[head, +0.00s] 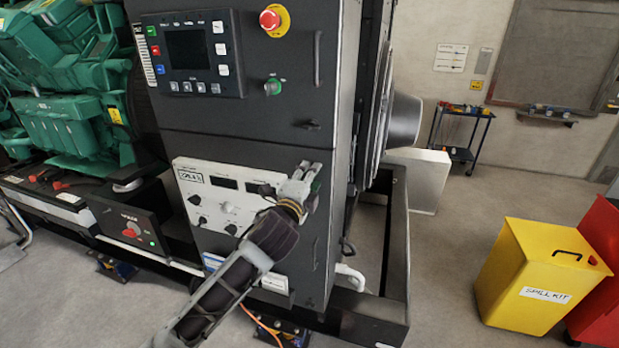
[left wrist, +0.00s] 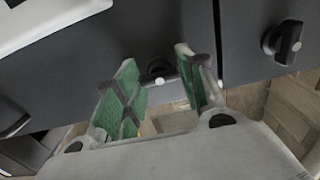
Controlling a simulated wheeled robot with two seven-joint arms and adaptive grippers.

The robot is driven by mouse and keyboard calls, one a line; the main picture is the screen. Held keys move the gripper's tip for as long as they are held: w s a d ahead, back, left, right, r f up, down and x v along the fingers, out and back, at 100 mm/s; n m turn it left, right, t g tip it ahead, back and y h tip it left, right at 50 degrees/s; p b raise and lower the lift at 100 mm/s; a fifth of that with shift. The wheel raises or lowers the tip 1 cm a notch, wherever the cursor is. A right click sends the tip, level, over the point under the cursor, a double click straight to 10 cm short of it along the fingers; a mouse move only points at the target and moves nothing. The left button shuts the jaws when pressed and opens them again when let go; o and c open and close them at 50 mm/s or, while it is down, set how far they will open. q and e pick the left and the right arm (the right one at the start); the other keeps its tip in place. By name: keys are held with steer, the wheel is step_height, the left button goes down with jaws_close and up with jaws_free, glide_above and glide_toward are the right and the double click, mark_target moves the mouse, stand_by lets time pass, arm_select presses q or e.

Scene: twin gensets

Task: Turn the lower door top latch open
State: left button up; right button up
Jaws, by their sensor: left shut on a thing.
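The dark lower door (head: 312,222) of the cabinet carries a white instrument panel (head: 212,205). My left gripper (head: 308,174) is at the door's upper right corner, beside that panel. In the left wrist view its two green-padded fingers (left wrist: 166,84) are on either side of the small dark lower door top latch (left wrist: 159,72), shut on it. The latch is hidden behind the gripper in the head view, and its exact turn is hard to tell. My right gripper is not in view.
The upper door's latch (head: 308,125) is just above, also in the left wrist view (left wrist: 283,41). A red emergency button (head: 273,20) is on the upper door. A yellow spill kit bin (head: 535,275) stands at right; floor between is clear.

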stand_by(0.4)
arm_select(q)
steer(key=o, duration=1)
steer(key=shift+s, duration=0.1)
steer(key=shift+v, duration=5.85)
steer(key=shift+a, duration=0.1)
